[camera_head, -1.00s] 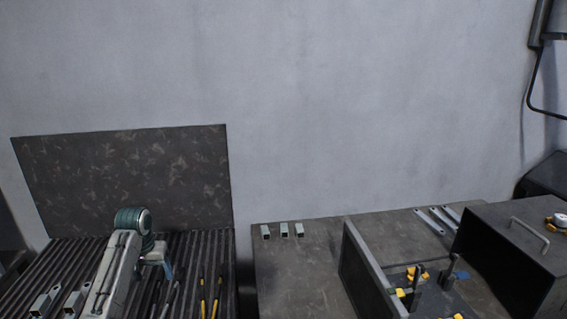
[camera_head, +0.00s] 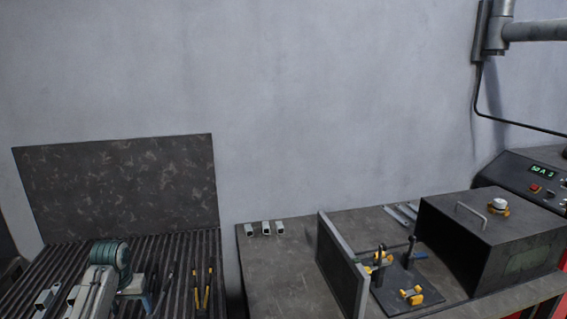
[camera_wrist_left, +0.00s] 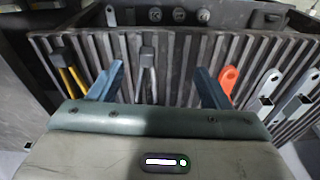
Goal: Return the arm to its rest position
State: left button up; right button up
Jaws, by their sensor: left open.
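My left arm comes in at the lower left of the head view, over a slatted table (camera_head: 60,262). Its gripper (camera_head: 146,298) shows teal fingers at the arm's right side. In the left wrist view the two blue-grey fingers (camera_wrist_left: 157,88) are spread apart with nothing held between them. Galvanized brackets lie on the slats left of the arm in the head view (camera_head: 43,299) and at the right in the wrist view (camera_wrist_left: 263,101). My right gripper is not in view.
Yellow-handled pliers (camera_head: 208,290) lie on the slats. A grey table (camera_head: 275,275) carries three metal tube pieces (camera_head: 265,228), an upright plate (camera_head: 340,270), a clamp fixture (camera_head: 405,285) and a dark box (camera_head: 490,240). An orange-handled tool (camera_wrist_left: 228,80) shows in the wrist view.

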pick_arm(q)
jog(key=s+d+f+m, duration=0.1)
jog(key=s+d+f, duration=0.4)
jog(key=s, duration=0.4)
jog(key=s+d+f+m, duration=0.1)
jog(key=s+d+f, duration=0.3)
jog(key=s+f, duration=0.45)
jog(key=s+d+r+t, duration=0.1)
jog(key=s+d+r, duration=0.2)
jog(key=s, duration=0.8)
jog(key=s+d+r+t, duration=0.1)
jog(key=s+d+r, duration=0.1)
jog(key=s, duration=0.8)
notch_tip(320, 180, down, 30)
jog(key=a+g+b, duration=0.1)
jog(key=a+b, duration=0.1)
jog(key=a, duration=0.1)
jog(key=s+a+f+g+b, duration=0.1)
jog(key=s+f, duration=1.8)
jog(key=f, duration=0.3)
jog(key=shift+f, duration=0.2)
jog(key=shift+s, duration=0.2)
jog(key=shift+c, duration=0.3)
